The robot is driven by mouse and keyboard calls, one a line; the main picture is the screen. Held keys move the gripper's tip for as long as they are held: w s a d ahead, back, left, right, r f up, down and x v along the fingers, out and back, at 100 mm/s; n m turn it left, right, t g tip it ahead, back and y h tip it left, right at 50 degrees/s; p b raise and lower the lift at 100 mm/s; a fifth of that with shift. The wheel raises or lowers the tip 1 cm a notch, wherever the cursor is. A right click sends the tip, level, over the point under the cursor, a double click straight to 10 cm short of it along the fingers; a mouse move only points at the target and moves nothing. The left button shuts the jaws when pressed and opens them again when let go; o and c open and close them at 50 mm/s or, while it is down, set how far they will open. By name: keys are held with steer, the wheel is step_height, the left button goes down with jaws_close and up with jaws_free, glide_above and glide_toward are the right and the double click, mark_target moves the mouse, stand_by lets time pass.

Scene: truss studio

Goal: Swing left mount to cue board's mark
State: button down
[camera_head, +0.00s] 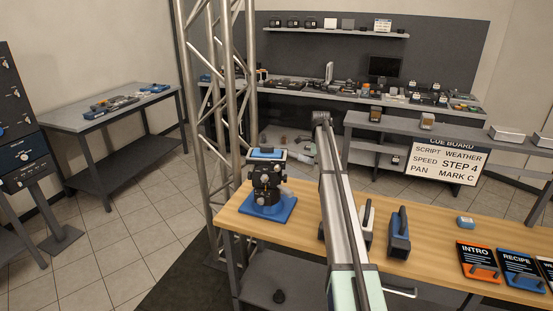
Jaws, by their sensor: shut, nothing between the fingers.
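The left mount (267,178) is a black pan head with a blue top plate. It stands upright on a blue base (268,207) at the left end of the wooden table. Its scale marks are too small to read. The cue board (444,162) hangs at the right, below a grey shelf. It reads SCRIPT WEATHER, SPEED STEP 4, PAN MARK C. My arm (341,210) rises from the bottom centre, right of the mount and apart from it in the picture. My gripper does not show; the arm's far end is hidden behind its upper joint.
A metal truss (209,120) stands close behind and left of the mount. Dark handled items (399,236) stand beside my arm on the wooden table (437,231).

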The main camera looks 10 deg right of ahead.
mark_target(313, 161)
steer(key=shift+w, duration=0.1)
stand_by(0.3)
steer(key=shift+w, duration=1.2)
steer(key=shift+w+a, duration=0.15)
steer(key=shift+w, duration=0.9)
steer(key=shift+w+a, duration=0.1)
steer(key=shift+w, duration=0.2)
steer(key=shift+s, duration=0.15)
stand_by(0.5)
steer(key=shift+s+d, duration=0.2)
steer(key=shift+s, duration=0.4)
